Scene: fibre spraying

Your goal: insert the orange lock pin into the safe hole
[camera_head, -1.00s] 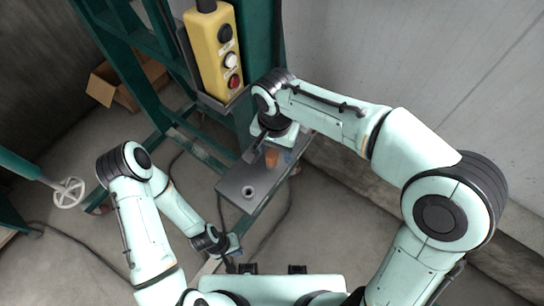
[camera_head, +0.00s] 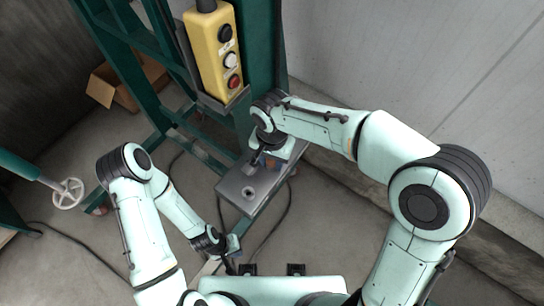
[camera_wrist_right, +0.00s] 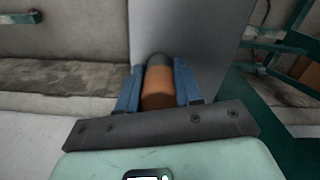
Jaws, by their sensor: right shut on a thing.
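The orange lock pin (camera_wrist_right: 158,85) is between the blue fingers of my right gripper (camera_wrist_right: 159,88) in the right wrist view. It has a dark grey end pointing away from the wrist. In the head view my right gripper (camera_head: 266,164) is over the far part of a grey metal plate (camera_head: 237,184), and the pin is mostly hidden there. A round ringed hole (camera_head: 248,193) shows on the near part of the plate, apart from the gripper. I cannot tell if it is the safe hole. My left gripper (camera_head: 232,246) is low, below the plate in the picture; its jaws are too small to read.
A yellow button box (camera_head: 213,55) hangs above the plate on a green frame (camera_head: 262,50). A white handwheel (camera_head: 68,194) and an open cardboard box (camera_head: 102,84) are at left. A concrete wall (camera_head: 400,60) is at right. Cables lie on the floor.

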